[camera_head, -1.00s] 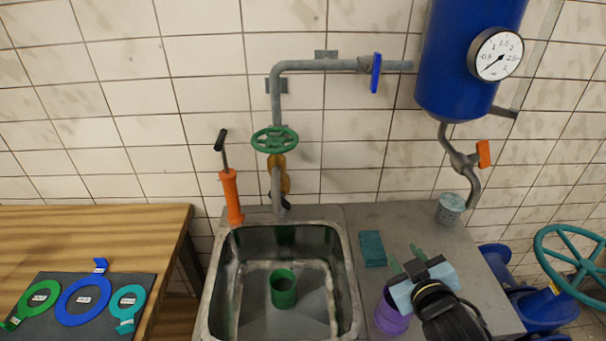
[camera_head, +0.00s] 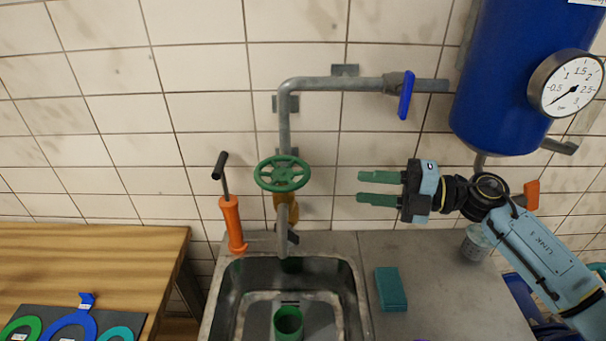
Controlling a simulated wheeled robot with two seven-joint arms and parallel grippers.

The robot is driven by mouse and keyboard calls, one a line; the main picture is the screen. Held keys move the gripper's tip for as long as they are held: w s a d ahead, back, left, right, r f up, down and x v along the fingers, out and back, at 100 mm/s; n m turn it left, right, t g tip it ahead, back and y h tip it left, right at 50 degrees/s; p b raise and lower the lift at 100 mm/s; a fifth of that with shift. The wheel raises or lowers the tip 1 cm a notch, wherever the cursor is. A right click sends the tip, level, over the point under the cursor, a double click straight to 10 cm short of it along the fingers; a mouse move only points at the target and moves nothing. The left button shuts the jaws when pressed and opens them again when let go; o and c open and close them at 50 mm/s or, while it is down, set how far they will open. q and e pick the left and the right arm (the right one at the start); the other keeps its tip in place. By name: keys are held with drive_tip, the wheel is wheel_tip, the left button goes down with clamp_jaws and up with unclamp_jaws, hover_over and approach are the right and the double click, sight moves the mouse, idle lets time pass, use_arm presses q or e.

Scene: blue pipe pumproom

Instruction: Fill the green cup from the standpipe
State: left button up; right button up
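The green cup (camera_head: 288,324) stands upright in the sink (camera_head: 340,300), below and near the standpipe's outlet. The standpipe (camera_head: 285,125) rises behind the sink, with a green handwheel (camera_head: 283,174) on it and a pipe running right to a blue lever (camera_head: 406,95). My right gripper (camera_head: 360,188) is raised in front of the tiled wall, to the right of the green handwheel and apart from it. Its two green fingers point left, parted and with nothing between them. My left gripper is not in view.
An orange hand pump (camera_head: 232,222) stands at the sink's back left corner. A teal sponge (camera_head: 391,289) lies on the counter (camera_head: 440,290) right of the sink. A blue tank (camera_head: 505,85) with a gauge (camera_head: 566,84) hangs above. A wooden table (camera_head: 90,260) with coloured rings is at left.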

sight(307, 182)
drive_tip(key=p+x, duration=0.3)
drive_tip(key=x, duration=0.9)
drive_tip(key=shift+s+r, duration=0.1)
drive_tip(key=shift+a, duration=0.55)
